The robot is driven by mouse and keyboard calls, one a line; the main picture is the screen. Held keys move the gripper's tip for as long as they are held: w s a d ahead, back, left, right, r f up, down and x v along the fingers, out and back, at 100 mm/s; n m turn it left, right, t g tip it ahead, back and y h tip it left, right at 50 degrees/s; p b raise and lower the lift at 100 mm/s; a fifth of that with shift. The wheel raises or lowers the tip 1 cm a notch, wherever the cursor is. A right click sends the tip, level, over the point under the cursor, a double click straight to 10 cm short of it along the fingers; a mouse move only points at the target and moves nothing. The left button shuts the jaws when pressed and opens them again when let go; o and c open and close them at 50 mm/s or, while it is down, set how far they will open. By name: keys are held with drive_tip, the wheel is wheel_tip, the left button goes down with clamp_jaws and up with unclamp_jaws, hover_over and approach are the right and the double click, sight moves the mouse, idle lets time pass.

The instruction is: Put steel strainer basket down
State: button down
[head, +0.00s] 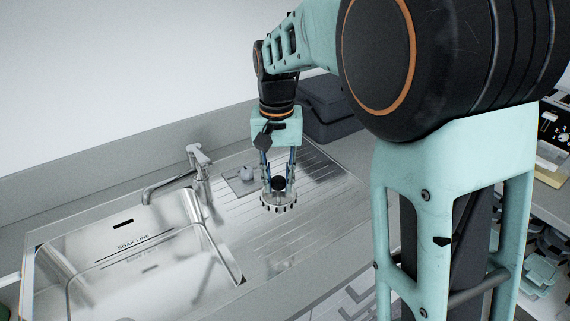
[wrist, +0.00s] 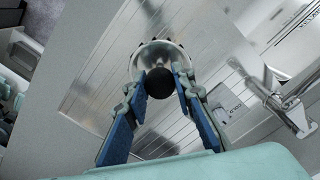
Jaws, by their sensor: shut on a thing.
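The steel strainer basket (head: 279,201) is a round metal cup with a notched rim and a black knob on top. My gripper (head: 278,183) points straight down over the ribbed steel drainboard (head: 316,193) and is shut on the basket's black knob. In the wrist view the basket (wrist: 158,50) shows beyond the fingertips, with the black knob (wrist: 160,82) between the two blue finger pads of my gripper (wrist: 160,85). The basket looks level and is at or just above the drainboard; I cannot tell whether it touches.
The sink basin (head: 130,250), marked "SOAK LINE", lies to the left. A faucet (head: 190,175) stands behind it. A dark box (head: 330,107) stands at the back. The drainboard around the basket is clear.

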sight(284, 192)
drive_tip(key=shift+w+d+f+p, duration=0.2)
drive_tip(key=shift+w+f, duration=0.85)
drive_tip(key=shift+f, duration=0.55)
drive_tip(key=shift+w+d+f+p, duration=0.15)
drive_tip(key=shift+w+f, duration=0.95)
drive_tip(key=shift+f, duration=0.55)
drive_tip(key=shift+w+d+f+p, duration=0.1)
drive_tip(key=shift+w+d+f, duration=0.1)
drive_tip(key=shift+w+f, duration=1.15)
drive_tip(key=shift+s+f, duration=0.3)
drive_tip(key=shift+f, duration=0.05)
drive_tip(key=c, duration=1.7)
unclamp_jaws()
drive_tip(key=shift+o, duration=0.2)
wheel_tip(284, 192, up, 12)
drive_tip(key=shift+r, duration=0.15)
